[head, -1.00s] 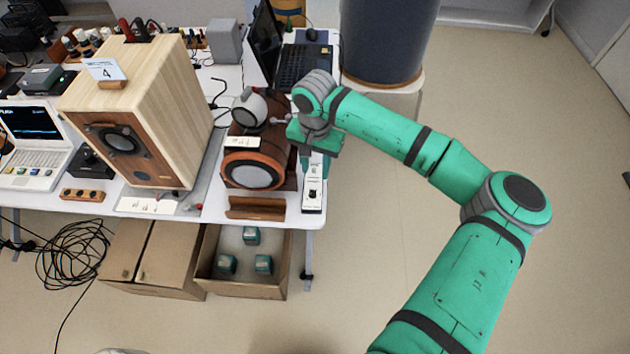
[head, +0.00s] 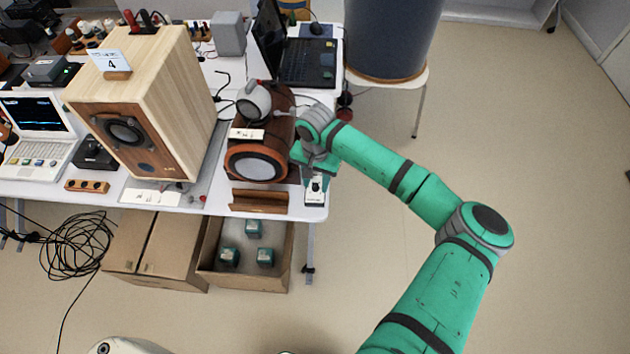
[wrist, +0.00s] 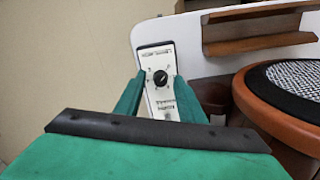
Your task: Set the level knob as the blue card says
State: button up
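The level knob (wrist: 160,78) is black with a light pointer mark, on a narrow white panel (wrist: 155,54) with small print. The panel also shows in the head view at the table's front right corner (head: 316,196). My gripper (wrist: 158,81) is open, its two green fingers on either side of the knob in the wrist view. I cannot tell whether they touch it. In the head view my gripper (head: 316,170) is over the panel and hides part of it. The pale blue card (head: 111,63) stands on the big wooden speaker and reads 4.
The big wooden speaker (head: 190,95) stands left on the table. A brown round-fronted speaker (head: 235,162) is close left of my gripper, with a wooden ledge (head: 259,202) before it. An open laptop (head: 312,62) is behind. Floor to the right is clear.

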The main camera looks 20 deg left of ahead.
jog(key=shift+c, duration=0.4)
jog(key=shift+w, duration=0.1)
grip_shut()
jog(key=shift+d, duration=0.1)
